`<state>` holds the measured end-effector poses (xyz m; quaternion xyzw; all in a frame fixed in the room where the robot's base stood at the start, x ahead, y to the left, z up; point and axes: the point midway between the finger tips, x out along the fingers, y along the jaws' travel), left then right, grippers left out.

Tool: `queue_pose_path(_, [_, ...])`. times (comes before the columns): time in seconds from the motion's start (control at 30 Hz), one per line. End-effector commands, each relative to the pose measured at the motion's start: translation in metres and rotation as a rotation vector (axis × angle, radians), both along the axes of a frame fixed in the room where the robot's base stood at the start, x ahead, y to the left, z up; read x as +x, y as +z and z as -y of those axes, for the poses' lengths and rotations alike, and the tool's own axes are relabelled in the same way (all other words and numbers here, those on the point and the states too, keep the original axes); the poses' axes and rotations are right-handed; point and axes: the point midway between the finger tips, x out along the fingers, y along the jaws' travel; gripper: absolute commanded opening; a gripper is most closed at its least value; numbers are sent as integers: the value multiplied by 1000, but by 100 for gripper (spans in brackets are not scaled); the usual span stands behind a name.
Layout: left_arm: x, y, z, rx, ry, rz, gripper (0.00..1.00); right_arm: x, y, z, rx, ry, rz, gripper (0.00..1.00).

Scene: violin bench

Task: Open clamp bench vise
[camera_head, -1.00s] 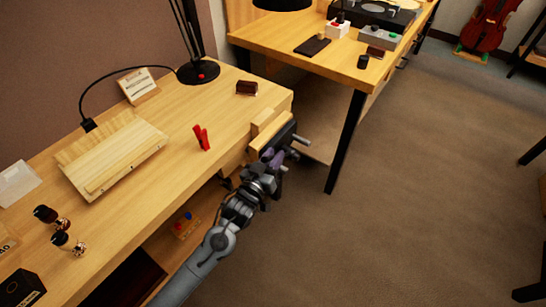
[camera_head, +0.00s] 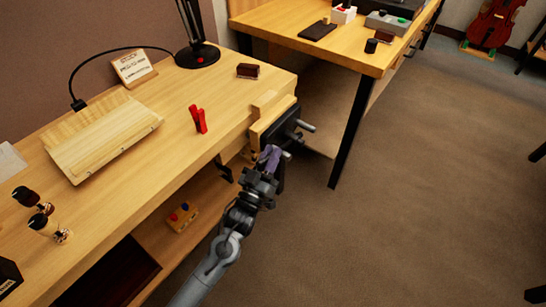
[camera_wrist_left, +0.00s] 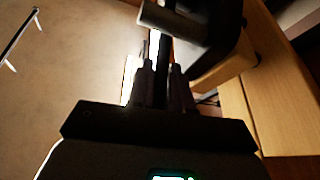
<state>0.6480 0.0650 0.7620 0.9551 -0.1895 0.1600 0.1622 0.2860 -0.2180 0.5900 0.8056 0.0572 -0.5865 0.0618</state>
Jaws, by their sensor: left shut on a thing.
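The bench vise is fixed to the front right corner of the near workbench, with a wooden jaw (camera_head: 262,127) and a dark metal body (camera_head: 287,122). Grey metal rods (camera_head: 305,125) stick out from its front. My left gripper (camera_head: 271,157) is just below the vise's front. In the left wrist view, my left gripper's fingers (camera_wrist_left: 164,85) are shut on a dark upright bar, the vise handle (camera_wrist_left: 164,60), below a grey rod (camera_wrist_left: 172,20). The wooden jaw (camera_wrist_left: 228,62) shows to the right. The contact is dark and partly hidden. My right gripper is not in view.
The workbench (camera_head: 165,165) holds a red clip (camera_head: 198,119), a dark brown block (camera_head: 247,71), a lamp (camera_head: 198,52) and a wooden board (camera_head: 104,139). A second table (camera_head: 340,55) stands behind. The floor (camera_head: 420,200) right of the vise is clear.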

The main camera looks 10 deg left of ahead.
Motion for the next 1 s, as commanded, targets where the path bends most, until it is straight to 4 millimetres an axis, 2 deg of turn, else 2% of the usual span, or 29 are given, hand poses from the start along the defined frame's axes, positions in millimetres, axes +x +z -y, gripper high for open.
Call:
queue_pose_path(0.03, [-1, -13, 0, -17, 1, 24, 0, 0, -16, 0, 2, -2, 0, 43])
queue_pose_path(0.17, [-2, -17, -2, -44, 0, 76, 0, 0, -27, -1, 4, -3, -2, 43])
queue_pose_path(0.57, [-3, -16, -2, -56, 0, 98, 0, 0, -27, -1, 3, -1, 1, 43])
queue_pose_path(0.6, [-3, -16, -2, -56, 0, 97, 22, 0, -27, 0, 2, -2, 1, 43])
queue_pose_path(0.7, [-3, -15, -2, -56, 0, 98, 37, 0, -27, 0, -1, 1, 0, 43])
queue_pose_path(0.73, [-3, -15, -2, -56, 0, 98, 40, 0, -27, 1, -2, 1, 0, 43])
queue_pose_path(1.0, [-4, -15, -2, -57, 0, 99, 40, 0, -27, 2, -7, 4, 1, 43])
